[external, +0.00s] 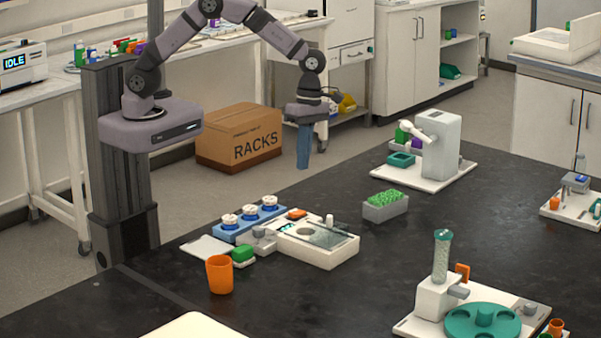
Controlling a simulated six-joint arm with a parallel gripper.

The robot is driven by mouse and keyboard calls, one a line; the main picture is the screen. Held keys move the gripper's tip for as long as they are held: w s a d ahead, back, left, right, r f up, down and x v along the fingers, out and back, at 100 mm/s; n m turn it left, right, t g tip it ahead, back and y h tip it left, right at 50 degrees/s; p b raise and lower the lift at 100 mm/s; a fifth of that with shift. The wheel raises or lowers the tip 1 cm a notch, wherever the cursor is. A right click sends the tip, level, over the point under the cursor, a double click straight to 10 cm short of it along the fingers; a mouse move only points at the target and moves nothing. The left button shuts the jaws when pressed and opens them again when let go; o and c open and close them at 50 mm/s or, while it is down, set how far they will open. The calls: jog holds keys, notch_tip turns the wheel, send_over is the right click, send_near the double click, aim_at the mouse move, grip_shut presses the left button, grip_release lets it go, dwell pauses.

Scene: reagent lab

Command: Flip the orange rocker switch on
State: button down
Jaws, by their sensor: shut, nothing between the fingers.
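A small flat orange part (297,214) sits at the back of a white bench device (318,252) left of the table's middle. Another small orange part (463,270) stands upright behind the white dispenser (432,298) at the front right. Both are too small to tell which is the rocker switch or how it is tilted. My gripper (303,166) has blue fingers that point straight down. It is shut and empty, in the air beyond the table's back edge, behind the white device and apart from everything on the table.
An orange cup (219,275) stands in front of a blue rack (246,222) with white-topped items. A grey box of green tips (385,206) lies right of the white device. A white machine (437,145) stands at the back, a teal carousel (484,330) at front right.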

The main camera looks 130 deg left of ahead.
aim_at(294, 213)
jog(key=shift+a+r, duration=0.2)
jog(key=shift+r, duration=0.9)
jog(key=shift+d+f+b, duration=0.1)
jog(key=shift+f+b, duration=0.05)
jog(key=shift+b, duration=0.75)
jog(key=shift+d+b, duration=0.2)
jog(key=shift+b, duration=0.85)
jog(key=shift+d+b, duration=0.1)
jog(key=shift+b, duration=0.3)
jog(key=shift+s+d+r+b, duration=0.1)
jog(key=shift+d+r+b, duration=0.05)
jog(key=shift+r+b, duration=0.15)
jog(key=f+p, duration=0.1)
jog(key=f, duration=0.3)
jog(key=d+f+p, duration=0.1)
jog(key=f+p, duration=0.1)
jog(key=f, duration=0.3)
jog(key=d+f+p, duration=0.1)
jog(key=f, duration=0.3)
jog(key=shift+d+f, duration=0.1)
jog(key=shift+f, duration=0.3)
